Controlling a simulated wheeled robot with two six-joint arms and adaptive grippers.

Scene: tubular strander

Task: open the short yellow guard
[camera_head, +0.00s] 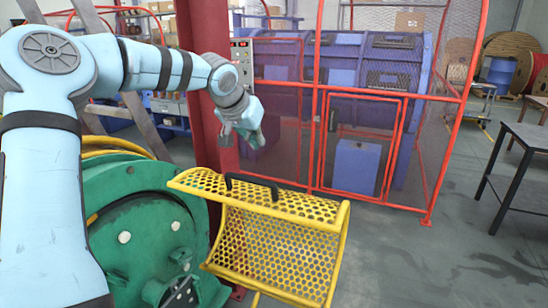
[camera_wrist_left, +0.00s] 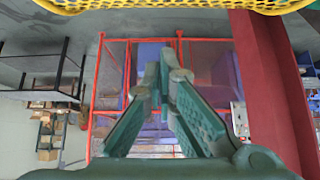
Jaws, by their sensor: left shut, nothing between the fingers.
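The short yellow guard (camera_head: 285,242) is a perforated yellow panel with a tubular frame, beside the green machine wheel (camera_head: 135,235). Its upper perforated strip carries a black bar handle (camera_head: 252,186). My left gripper (camera_head: 243,140) is above and behind the handle, apart from it, with nothing held. In the left wrist view my left gripper (camera_wrist_left: 165,68) has its fingertips together, and a strip of the yellow guard (camera_wrist_left: 170,5) crosses the top edge. The handle is not in that view. My right gripper is not in view.
A red post (camera_head: 207,80) stands right behind my left forearm. A red mesh fence (camera_head: 365,95) encloses blue machinery behind the guard. A dark table (camera_head: 530,135) stands at the right. The grey floor between guard and table is clear.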

